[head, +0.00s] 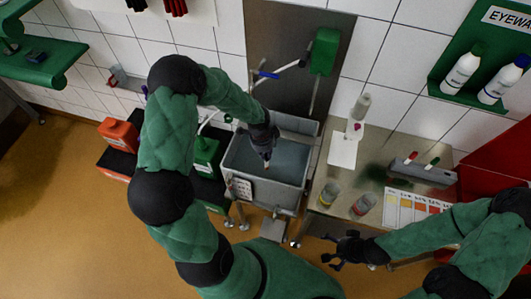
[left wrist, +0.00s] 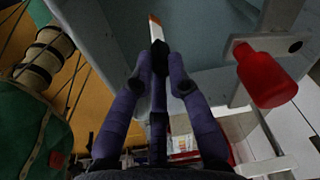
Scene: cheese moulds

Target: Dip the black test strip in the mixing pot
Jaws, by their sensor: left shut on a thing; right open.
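My left gripper (head: 265,150) is shut on the black test strip, over the grey square basin (head: 240,188). In the left wrist view the fingers (left wrist: 158,75) grip the strip's black end, and its white part with an orange tip (left wrist: 154,28) sticks out past them. In the head view only a small pale bit of the strip shows below the fingers. The basin, perhaps the mixing pot, has a blue-grey inside; I cannot tell whether the tip touches liquid. My right gripper (head: 345,250) is open and empty in front of the steel table.
The steel table (head: 330,205) right of the basin holds a rack (head: 423,173) with red- and green-ended strips, a colour chart (head: 405,209), two jars (head: 362,204) and a bottle. A green canister (head: 205,155) stands left of the basin. A red bottle (left wrist: 265,75) shows in the left wrist view.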

